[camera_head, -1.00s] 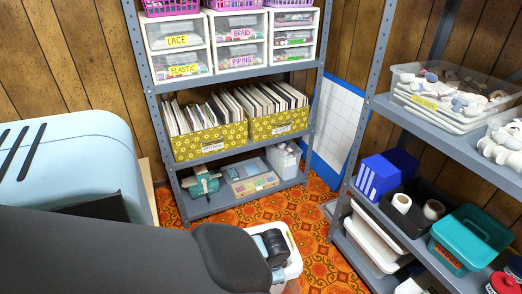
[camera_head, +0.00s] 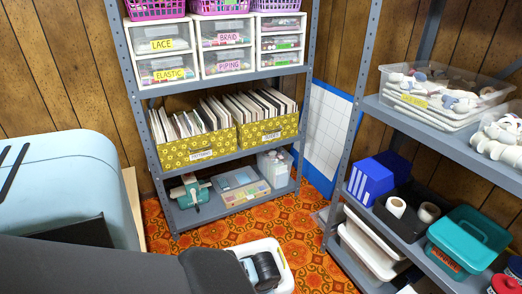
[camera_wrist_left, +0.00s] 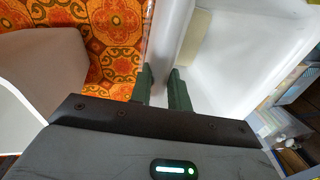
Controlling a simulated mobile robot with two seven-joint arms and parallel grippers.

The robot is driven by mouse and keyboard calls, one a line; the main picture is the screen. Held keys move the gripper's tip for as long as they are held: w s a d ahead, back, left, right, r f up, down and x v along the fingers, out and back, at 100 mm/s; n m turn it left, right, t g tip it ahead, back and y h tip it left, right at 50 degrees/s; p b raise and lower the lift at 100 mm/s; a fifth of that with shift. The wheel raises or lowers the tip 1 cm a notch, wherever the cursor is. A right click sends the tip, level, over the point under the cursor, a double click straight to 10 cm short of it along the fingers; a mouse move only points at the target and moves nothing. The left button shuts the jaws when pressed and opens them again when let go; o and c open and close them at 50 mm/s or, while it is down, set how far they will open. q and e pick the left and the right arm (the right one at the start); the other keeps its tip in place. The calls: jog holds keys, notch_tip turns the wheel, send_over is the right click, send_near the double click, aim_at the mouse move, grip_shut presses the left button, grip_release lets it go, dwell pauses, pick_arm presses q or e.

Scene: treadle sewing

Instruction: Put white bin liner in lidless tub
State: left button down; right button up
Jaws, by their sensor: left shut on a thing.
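A white open container (camera_head: 284,270), which I take to be the white bin liner, is at the bottom centre of the head view. My left gripper (camera_head: 264,270) is over it, its fingertips hidden there. In the left wrist view, my green fingers (camera_wrist_left: 162,88) are shut on the wall of this white container (camera_wrist_left: 245,45), whose pale inside opens to the right. A clear open tub (camera_head: 490,92) with white items stands on the right shelf; I cannot tell if it is the lidless tub. My right gripper is not in view.
A grey shelf unit (camera_head: 225,150) with boxes and drawers stands at the back. Another grey rack (camera_head: 362,105) on the right holds a teal box (camera_head: 468,240) and white trays (camera_head: 370,245). Patterned orange floor (camera_head: 230,225) is open between them. A pale blue rounded object (camera_head: 70,185) is at left.

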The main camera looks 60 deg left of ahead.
pick_arm(q)
notch_tip(320, 180, down, 4)
jog(key=shift+f+b, duration=0.2)
jog(key=shift+b, duration=0.8)
jog(key=c, duration=1.3)
grip_release()
jog(key=shift+f, duration=0.1)
jog(key=r+p, duration=0.2)
jog(key=r, duration=0.2)
jog(key=d+r+p, duration=0.1)
jog(key=r+p, duration=0.1)
jog(key=r, duration=0.2)
jog(key=d+r+p, duration=0.1)
jog(key=r+p, duration=0.1)
jog(key=r, duration=0.2)
jog(key=shift+s, duration=0.25)
jog(key=shift+s+f, duration=0.1)
